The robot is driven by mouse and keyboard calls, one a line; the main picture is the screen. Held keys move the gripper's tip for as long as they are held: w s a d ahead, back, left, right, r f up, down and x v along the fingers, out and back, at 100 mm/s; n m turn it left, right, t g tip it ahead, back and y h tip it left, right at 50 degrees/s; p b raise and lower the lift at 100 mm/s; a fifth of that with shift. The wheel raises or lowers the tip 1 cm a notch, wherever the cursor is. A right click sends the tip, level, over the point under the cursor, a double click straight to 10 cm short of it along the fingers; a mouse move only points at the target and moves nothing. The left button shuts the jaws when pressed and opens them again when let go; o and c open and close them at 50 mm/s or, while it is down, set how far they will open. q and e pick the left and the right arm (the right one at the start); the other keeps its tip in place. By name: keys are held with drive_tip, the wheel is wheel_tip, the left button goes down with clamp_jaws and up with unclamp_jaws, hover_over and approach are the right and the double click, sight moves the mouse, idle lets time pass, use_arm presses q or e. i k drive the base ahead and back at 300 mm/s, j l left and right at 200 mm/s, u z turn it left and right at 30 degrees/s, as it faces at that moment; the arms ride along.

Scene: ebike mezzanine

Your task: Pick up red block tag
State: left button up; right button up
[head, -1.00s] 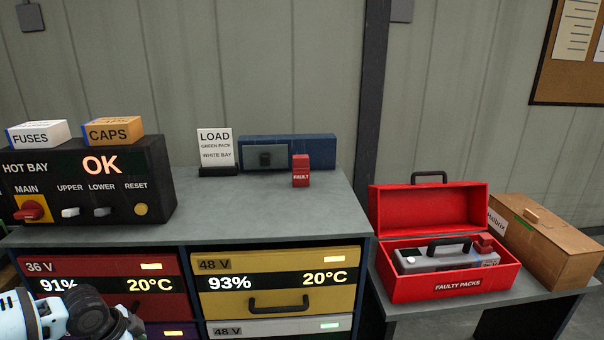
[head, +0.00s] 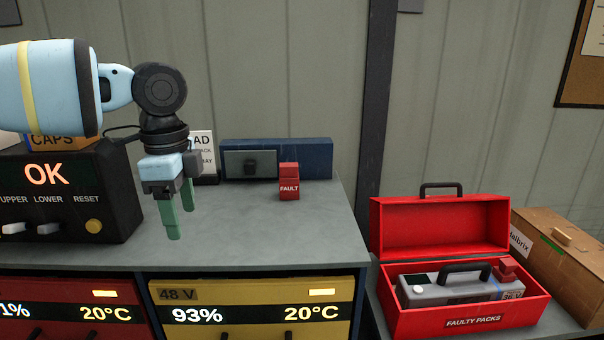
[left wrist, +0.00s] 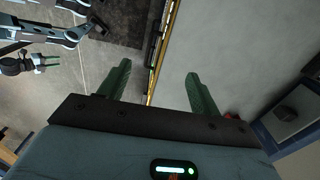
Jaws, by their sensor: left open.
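The red block tag (head: 289,183), marked FAULT, stands upright on the grey bench top, in front of the blue box. A small red bit, probably the tag (left wrist: 231,116), shows in the left wrist view beside the right finger, mostly hidden. My left gripper (head: 181,218) is open and empty over the bench, left of the tag and apart from it. Its green fingers point down. They also show spread in the left wrist view (left wrist: 158,75). Another gripper, seemingly my right one (left wrist: 48,62), shows small at the left there; its opening is too small to judge.
The blue box (head: 310,158) stands behind the tag. The LOAD card (head: 203,150) is partly hidden behind my left gripper. The black control box (head: 85,215) stands at left. An open red toolbox (head: 395,315) holds a grey pack. The bench (head: 260,235) is clear before the tag.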

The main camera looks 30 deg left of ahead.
sight(288, 174)
drive_tip(key=i, duration=1.1)
